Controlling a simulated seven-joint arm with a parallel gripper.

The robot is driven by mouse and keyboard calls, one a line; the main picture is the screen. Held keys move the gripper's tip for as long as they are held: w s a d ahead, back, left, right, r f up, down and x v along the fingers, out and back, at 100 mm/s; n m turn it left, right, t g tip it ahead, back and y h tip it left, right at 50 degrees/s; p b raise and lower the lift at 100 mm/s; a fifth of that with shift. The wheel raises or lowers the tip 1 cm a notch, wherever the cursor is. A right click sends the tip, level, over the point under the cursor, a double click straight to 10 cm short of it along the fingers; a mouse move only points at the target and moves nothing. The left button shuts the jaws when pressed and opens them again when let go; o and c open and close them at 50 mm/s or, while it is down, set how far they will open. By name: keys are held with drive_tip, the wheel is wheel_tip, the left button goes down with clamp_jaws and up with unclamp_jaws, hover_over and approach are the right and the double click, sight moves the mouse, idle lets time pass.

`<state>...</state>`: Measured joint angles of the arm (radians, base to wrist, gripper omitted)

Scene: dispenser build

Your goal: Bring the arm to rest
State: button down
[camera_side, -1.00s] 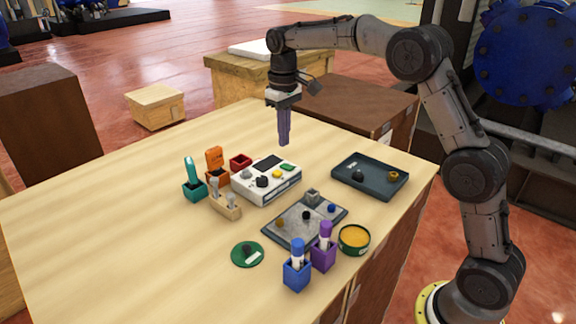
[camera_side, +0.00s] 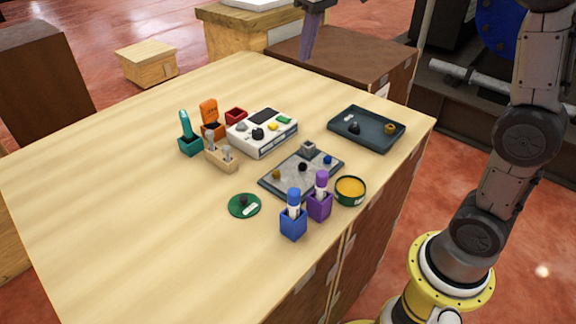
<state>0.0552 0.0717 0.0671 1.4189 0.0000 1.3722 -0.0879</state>
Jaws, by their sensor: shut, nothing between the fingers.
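My gripper (camera_side: 309,38) is at the top edge of the view, raised above the far right part of the work. Only its long purple-grey fingers show; they are together with nothing held between them. The upper part of my gripper and much of my arm are out of the frame. The gripper is well apart from everything on the wooden table (camera_side: 110,200).
The table holds a white device (camera_side: 262,138), a grey plate (camera_side: 290,178), a dark tray (camera_side: 366,130), a green disc (camera_side: 240,209), a yellow-filled tin (camera_side: 350,190), blue (camera_side: 293,224) and purple (camera_side: 319,206) holders, a teal holder (camera_side: 190,145) and an orange item (camera_side: 210,118). The table's left side is clear.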

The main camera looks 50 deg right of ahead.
drive_tip(key=s+a+r+t, duration=0.1)
drive_tip(key=s+t, duration=0.1)
drive_tip(key=s, duration=0.9)
drive_tip(key=s+a+f+t, duration=0.1)
drive_tip(key=s+f, duration=1.1)
drive_tip(key=s, duration=0.1)
